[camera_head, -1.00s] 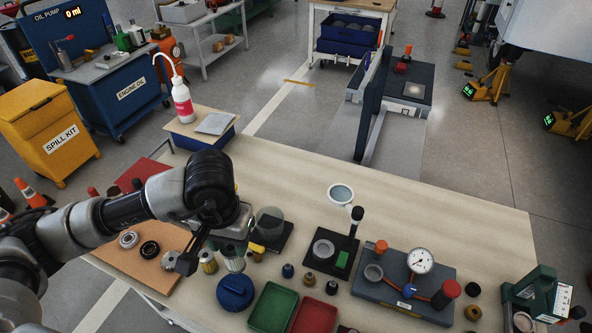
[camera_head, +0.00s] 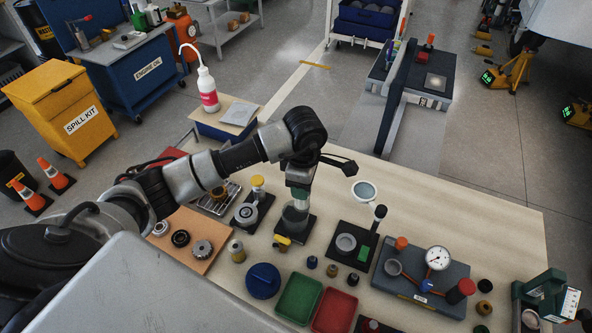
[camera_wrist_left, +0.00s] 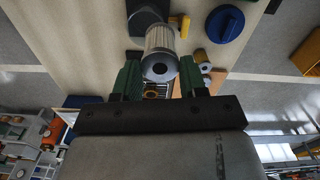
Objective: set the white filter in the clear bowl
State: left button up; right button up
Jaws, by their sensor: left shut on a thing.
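The white filter (camera_wrist_left: 161,42), a pleated cylinder with a dark hole in its near end, is between the green fingers of my left gripper (camera_wrist_left: 157,82) in the left wrist view. The gripper is shut on it. In the head view my left gripper (camera_head: 299,196) points down, right over the clear bowl (camera_head: 294,216). The bowl stands on a black base with a yellow tap. The fingers and bowl overlap there, so I cannot tell whether the filter's lower end is inside. My right gripper is not in view.
Left of the bowl are a grey round housing (camera_head: 247,214) and a gold filter (camera_head: 236,251). In front are a blue cap (camera_head: 263,281) and a green tray (camera_head: 299,300). A black plate with a grey ring (camera_head: 346,243) is to the right.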

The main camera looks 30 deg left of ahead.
pick_arm(q)
jog(key=w+a+f+n, duration=0.2)
jog(key=f+n, duration=0.6)
jog(key=n, duration=0.4)
jog(key=shift+w+a, duration=0.35)
jog(key=shift+a, duration=0.3)
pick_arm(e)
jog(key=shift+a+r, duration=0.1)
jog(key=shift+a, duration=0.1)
pick_arm(q)
jog(key=shift+b, duration=0.35)
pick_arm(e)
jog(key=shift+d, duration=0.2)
pick_arm(q)
jog(key=shift+f+b, duration=0.8)
jog(key=shift+f, duration=0.1)
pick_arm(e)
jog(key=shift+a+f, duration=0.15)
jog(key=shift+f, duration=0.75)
pick_arm(q)
jog(key=shift+f+b, duration=1.95)
jog(key=shift+f, duration=0.35)
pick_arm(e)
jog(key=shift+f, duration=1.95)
pick_arm(q)
jog(key=o, duration=1)
jog(key=shift+c, duration=0.2)
